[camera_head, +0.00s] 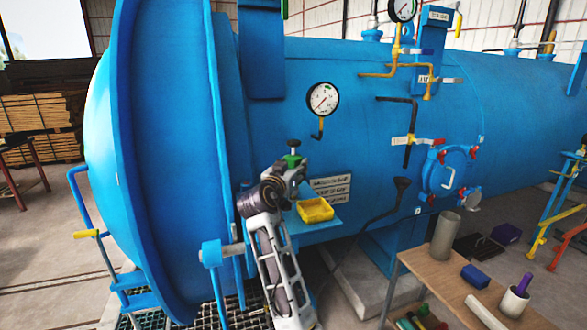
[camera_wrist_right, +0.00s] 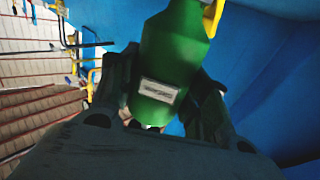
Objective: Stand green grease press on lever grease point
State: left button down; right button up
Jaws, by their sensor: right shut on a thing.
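The green grease press (camera_wrist_right: 172,62) fills the upper middle of the right wrist view, with a pale label on its green body. My right gripper (camera_wrist_right: 160,98) is shut on it, one finger on each side. In the head view the gripper (camera_head: 291,170) is in front of the blue vessel, and only a bit of the green press (camera_head: 292,158) shows, with a dark knob above it. The press appears about upright there. Its lower end is hidden by my gripper and arm. I cannot make out the lever grease point. My left gripper is not in view.
A blue shelf (camera_head: 322,225) with a yellow tray (camera_head: 316,210) is just right of my right wrist. The blue vessel (camera_head: 350,130) stands close behind. A wooden table (camera_head: 427,270) at lower right holds a grey cylinder (camera_head: 445,235) and a blue box (camera_head: 475,276).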

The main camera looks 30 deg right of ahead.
aim_at(294, 141)
jog(key=shift+f+b, duration=0.45)
jog(key=o, duration=1.4)
jog(key=shift+c, duration=0.2)
jog(key=shift+o, duration=0.4)
jog(key=shift+f, duration=0.1)
jog(key=shift+r, duration=5.15)
notch_tip(294, 141, up, 9)
jog(key=p, duration=0.9)
